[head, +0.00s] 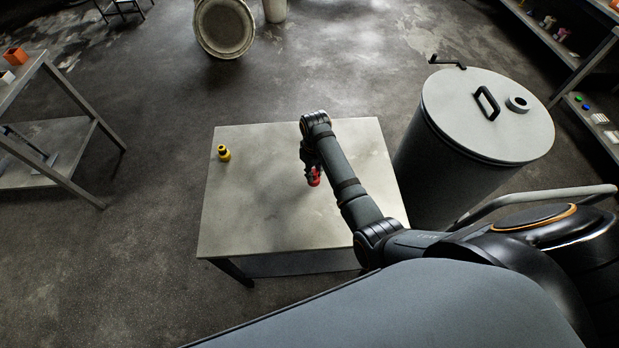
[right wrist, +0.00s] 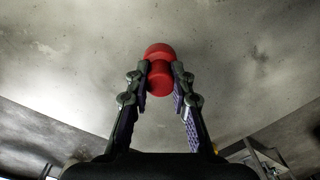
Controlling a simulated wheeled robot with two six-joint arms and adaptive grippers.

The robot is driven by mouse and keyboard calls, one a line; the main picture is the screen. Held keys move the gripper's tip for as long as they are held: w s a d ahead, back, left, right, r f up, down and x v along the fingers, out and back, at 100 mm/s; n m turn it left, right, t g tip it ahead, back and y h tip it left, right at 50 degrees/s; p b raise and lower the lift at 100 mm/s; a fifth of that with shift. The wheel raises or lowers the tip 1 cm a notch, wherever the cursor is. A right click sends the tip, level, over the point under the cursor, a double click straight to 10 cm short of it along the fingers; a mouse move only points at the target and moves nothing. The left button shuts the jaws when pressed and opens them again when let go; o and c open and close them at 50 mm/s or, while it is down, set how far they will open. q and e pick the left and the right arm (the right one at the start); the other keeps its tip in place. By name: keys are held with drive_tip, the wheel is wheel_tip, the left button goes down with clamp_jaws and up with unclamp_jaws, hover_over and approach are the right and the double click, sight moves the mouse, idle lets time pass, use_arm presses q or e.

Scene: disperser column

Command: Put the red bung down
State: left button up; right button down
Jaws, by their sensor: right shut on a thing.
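The red bung (head: 314,177) is at the end of my right arm, over the grey table in the head view. In the right wrist view the red bung (right wrist: 160,70) sits between the two fingertips. My right gripper (head: 311,170) is shut on it; the fingers also show in the right wrist view (right wrist: 161,76). I cannot tell whether the bung touches the tabletop (head: 260,215). Part of the gripper is hidden by the arm. My left gripper is not in view.
A yellow and black bung-like piece (head: 223,153) stands at the table's left side. A large grey drum (head: 450,150) with a handled lid (head: 460,95) stands right of the table. A shelf rack (head: 60,150) is at the left. The table's middle and front left are bare.

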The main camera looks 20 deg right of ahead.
drive_tip(key=shift+w+a+f, duration=0.15)
drive_tip(key=shift+a+f, duration=0.25)
drive_tip(key=shift+f, duration=0.25)
drive_tip(key=shift+w+a+f, duration=0.1)
drive_tip(key=shift+a+f, duration=0.05)
drive_tip(key=shift+f, duration=1.6)
drive_tip(key=shift+f, duration=0.1)
drive_tip(key=c, duration=1.2)
unclamp_jaws()
drive_tip(key=shift+o, duration=0.2)
wheel_tip(320, 180, up, 12)
drive_tip(key=shift+r, duration=0.1)
